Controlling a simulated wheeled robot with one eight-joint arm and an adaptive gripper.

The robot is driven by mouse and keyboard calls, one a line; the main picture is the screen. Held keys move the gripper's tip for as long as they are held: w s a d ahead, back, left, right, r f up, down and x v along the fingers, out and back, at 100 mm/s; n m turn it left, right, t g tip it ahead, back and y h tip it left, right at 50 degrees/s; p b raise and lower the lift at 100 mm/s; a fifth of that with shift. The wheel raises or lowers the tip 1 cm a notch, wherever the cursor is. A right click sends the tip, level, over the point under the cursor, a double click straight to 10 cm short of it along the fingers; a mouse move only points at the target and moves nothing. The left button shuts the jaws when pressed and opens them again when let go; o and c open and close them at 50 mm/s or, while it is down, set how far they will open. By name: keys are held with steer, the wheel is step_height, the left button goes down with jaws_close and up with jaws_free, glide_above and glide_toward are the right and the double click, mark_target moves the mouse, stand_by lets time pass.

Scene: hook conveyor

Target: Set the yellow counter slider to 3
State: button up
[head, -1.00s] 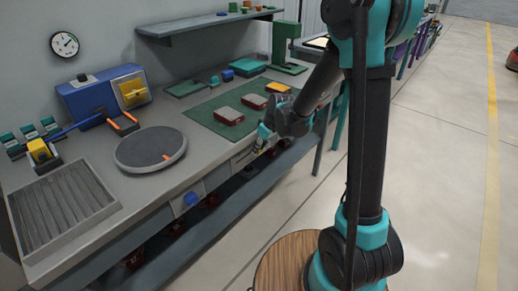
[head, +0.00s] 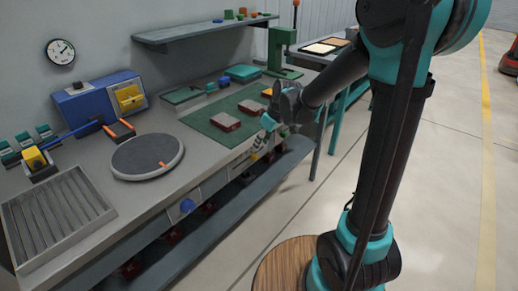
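A yellow block (head: 35,159) sits in a dark holder at the left end of the workbench, at the end of a blue bar. A blue box (head: 90,105) behind it carries a yellow panel (head: 129,98) on its front. I cannot tell which yellow part is the counter slider, and no number is readable. My gripper (head: 262,138) is far to the right of both, at the bench's front edge beside the green mat. It points down and touches neither yellow part. Its fingers are too small and partly hidden, so I cannot tell whether they are open.
A grey turntable (head: 146,160) with an orange mark and a ribbed tray (head: 58,219) lie on the bench. Red-and-grey blocks rest on the green mat (head: 205,119). A green press (head: 281,52) stands behind. A shelf (head: 200,31) hangs above. Open floor lies right.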

steer(key=shift+v, duration=1.95)
steer(key=shift+d, duration=0.1)
steer(key=s+d+f+m+h, duration=0.1)
steer(key=s+d+f+m, duration=0.2)
steer(key=s+d, duration=0.3)
steer(key=s+d+f+m+t+h, duration=0.1)
steer(key=s+d+f+m, duration=0.1)
steer(key=s+d+m, duration=0.2)
steer(key=s+d+f+m+h, duration=0.1)
steer(key=s+d+f+m, duration=0.2)
steer(key=s+d, duration=0.6)
steer(key=shift+s+f+h, duration=0.3)
steer(key=shift+f, duration=0.05)
